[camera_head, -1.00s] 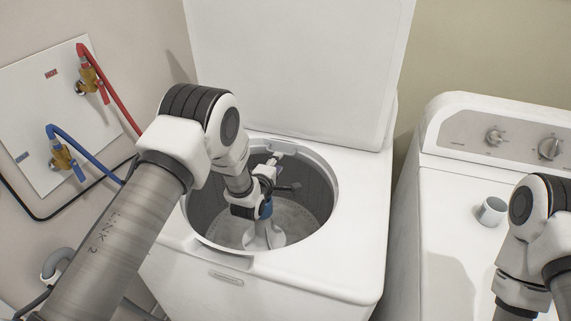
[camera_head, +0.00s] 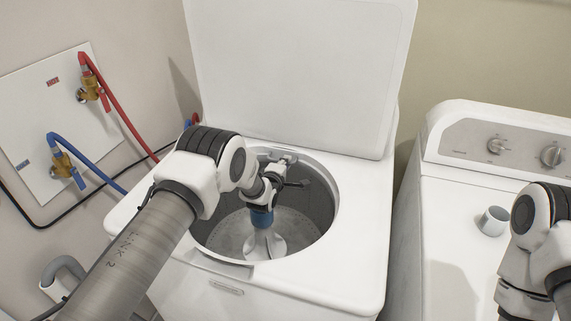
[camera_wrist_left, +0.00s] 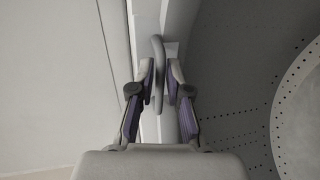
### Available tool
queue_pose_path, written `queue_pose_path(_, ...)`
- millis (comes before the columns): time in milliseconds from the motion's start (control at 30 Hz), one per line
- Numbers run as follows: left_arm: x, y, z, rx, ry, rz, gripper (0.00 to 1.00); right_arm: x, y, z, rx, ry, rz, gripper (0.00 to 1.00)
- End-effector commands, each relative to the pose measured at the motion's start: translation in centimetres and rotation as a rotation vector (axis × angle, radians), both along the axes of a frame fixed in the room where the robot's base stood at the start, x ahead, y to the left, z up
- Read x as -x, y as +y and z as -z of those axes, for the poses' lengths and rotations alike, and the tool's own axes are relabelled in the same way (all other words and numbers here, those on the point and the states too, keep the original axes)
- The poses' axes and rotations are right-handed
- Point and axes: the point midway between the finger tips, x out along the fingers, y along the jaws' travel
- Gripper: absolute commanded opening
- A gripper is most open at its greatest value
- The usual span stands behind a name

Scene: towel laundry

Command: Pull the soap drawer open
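The soap drawer (camera_head: 281,157) sits at the back rim of the washer's tub opening and is mostly hidden by my left arm and gripper. Its grey loop handle (camera_wrist_left: 158,62) stands between the fingers of my left gripper (camera_wrist_left: 161,80) in the left wrist view. The fingers are close together with the handle between them, and they look closed on it. How far the drawer sticks out is hard to tell. In the head view my left gripper (camera_head: 285,170) is small at the back of the opening. My right gripper is out of view; only its arm shows.
The washer (camera_head: 340,270) has its lid (camera_head: 295,75) up. Hoses and taps line the left wall.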

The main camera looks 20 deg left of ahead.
Motion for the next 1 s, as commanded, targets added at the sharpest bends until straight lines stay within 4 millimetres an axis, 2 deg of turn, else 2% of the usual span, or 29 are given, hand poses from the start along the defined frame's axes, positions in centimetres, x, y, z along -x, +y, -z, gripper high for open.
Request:
queue_pose_path(300,0.5,0.0,-0.1,0.0,0.001,0.0,0.0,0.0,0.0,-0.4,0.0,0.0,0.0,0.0)
queue_pose_path(367,1.4,0.0,-0.2,0.0,0.003,0.0,0.0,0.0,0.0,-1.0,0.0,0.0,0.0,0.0)
queue_pose_path(600,6.4,0.2,-0.2,0.0,0.006,0.0,0.0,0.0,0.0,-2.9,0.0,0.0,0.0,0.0)
queue_pose_path(700,7.4,0.2,-0.1,0.0,0.002,0.0,0.0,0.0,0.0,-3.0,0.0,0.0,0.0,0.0)
queue_pose_path(967,7.5,0.2,0.0,0.0,0.001,0.0,0.0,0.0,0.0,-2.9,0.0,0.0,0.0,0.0)
queue_pose_path(1000,7.5,0.2,0.0,0.0,0.001,0.0,0.13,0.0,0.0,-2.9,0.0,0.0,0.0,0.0)
